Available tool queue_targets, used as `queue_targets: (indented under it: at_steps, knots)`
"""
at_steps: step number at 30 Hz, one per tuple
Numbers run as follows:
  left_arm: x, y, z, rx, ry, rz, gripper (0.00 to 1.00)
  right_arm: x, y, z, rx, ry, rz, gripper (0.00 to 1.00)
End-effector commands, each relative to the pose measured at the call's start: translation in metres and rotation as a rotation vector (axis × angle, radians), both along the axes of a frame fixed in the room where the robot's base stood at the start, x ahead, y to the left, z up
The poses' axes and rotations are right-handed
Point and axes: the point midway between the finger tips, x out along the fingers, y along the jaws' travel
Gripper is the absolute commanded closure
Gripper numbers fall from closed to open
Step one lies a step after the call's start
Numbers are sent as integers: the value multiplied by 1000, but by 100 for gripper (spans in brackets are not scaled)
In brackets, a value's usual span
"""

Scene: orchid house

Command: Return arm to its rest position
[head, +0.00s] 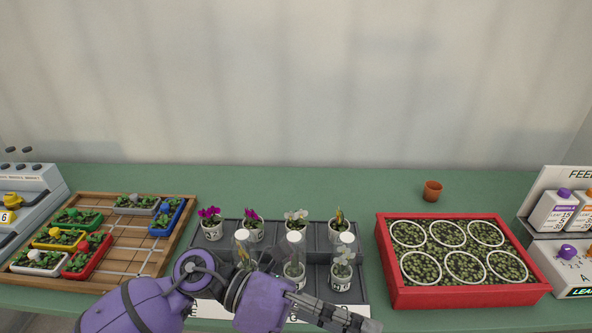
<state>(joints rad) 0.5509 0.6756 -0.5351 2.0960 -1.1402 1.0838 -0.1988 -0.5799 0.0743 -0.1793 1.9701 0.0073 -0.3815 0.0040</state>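One purple arm comes in from the lower left, bent at its elbow over the front of the bench. It is my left arm. Its grey gripper (352,319) points to the lower right, at the picture's bottom edge in front of the orchid tray. I see it side-on, and whether its fingers are open or shut does not show. No held object shows at it. The forearm covers part of the dark orchid tray (318,241) and some of its front pots. My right arm and gripper are out of view.
A wooden board (108,263) with coloured seedling trays lies left. The orchid tray holds several potted orchids, some under clear covers. A red crate (468,296) with several white rings stands right. A small terracotta pot (432,191) stands behind it.

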Motion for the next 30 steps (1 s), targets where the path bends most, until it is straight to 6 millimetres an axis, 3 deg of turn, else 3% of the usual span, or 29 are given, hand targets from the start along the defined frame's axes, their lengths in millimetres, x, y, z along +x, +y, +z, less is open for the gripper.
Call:
queue_targets:
  at_steps: [3,6,8,9,13,17,21,24,27,28,30]
  knots:
    - [35,0,25,-268,379,282,38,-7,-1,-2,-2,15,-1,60]
    - [80,29,18,-457,703,538,38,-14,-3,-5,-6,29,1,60]
    - [104,57,-3,-557,901,701,38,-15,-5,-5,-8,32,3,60]
    - [117,78,-23,-616,1032,807,38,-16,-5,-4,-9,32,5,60]
    - [129,142,-99,-757,1386,1100,38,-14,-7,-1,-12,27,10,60]
    - [106,194,-181,-856,1689,1349,38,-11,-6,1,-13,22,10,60]
    - [52,237,-263,-936,1986,1588,38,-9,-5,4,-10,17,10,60]
    - [5,256,-309,-978,2171,1727,38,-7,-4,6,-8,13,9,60]
    - [-37,265,-341,-1007,2314,1831,38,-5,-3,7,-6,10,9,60]
    - [-48,267,-348,1001,-2322,-1833,38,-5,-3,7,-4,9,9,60]
    - [-67,270,-360,966,-2272,-1788,38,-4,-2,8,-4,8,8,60]
